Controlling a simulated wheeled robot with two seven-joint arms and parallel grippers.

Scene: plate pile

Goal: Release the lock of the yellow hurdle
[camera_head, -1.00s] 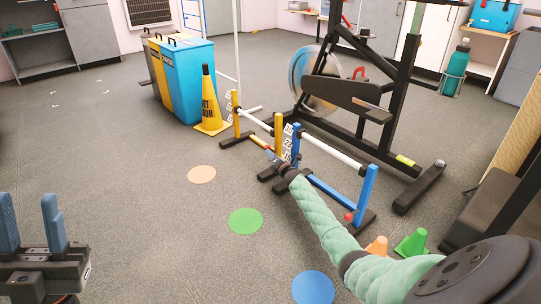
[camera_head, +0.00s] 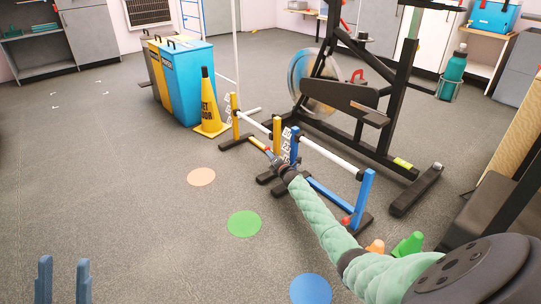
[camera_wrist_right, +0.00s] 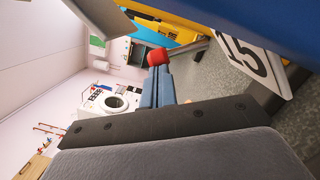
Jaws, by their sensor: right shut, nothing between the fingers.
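The yellow hurdle has two yellow posts (camera_head: 235,116) joined by a white bar (camera_head: 254,123). A red knob (camera_head: 267,148) shows low by its nearer post, which looks like the lock. My right gripper (camera_head: 277,160) is low at this end of the hurdle, shut and empty. In the right wrist view its blue fingers (camera_wrist_right: 158,87) are together, with the red knob (camera_wrist_right: 157,57) right at their tips; whether they touch it I cannot tell. My left gripper (camera_head: 64,264) is open and empty at the bottom left, mostly out of frame.
A blue hurdle (camera_head: 366,196) stands close beside my right forearm. Small cones (camera_head: 409,245) are near my right arm. The floor at left is clear.

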